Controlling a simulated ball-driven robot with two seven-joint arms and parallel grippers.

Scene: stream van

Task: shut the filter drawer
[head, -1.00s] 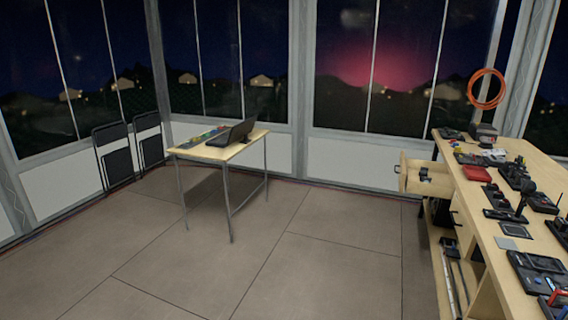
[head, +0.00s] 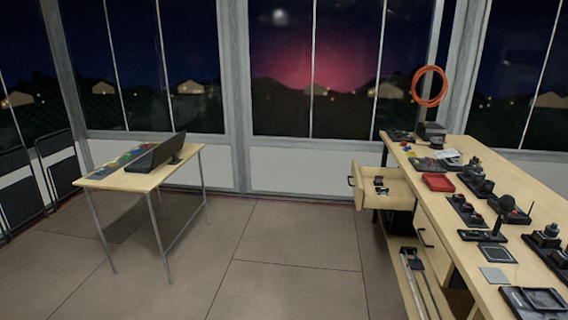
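An open wooden drawer (head: 384,187) sticks out to the left from the far end of the long workbench (head: 497,254) on the right. It has a dark handle on its front, and a few small dark items lie inside. I cannot tell from its look whether this is the filter drawer. A second drawer (head: 432,240) in the bench, nearer to me, looks shut and has a dark handle. Neither of my grippers shows in the head view.
A small table (head: 97,182) with a laptop (head: 156,153) stands at the left. Folding chairs (head: 57,163) lean by the left wall. An orange cable coil (head: 429,86) hangs above the bench. Several dark devices cover the benchtop. The floor (head: 280,262) between table and bench is clear.

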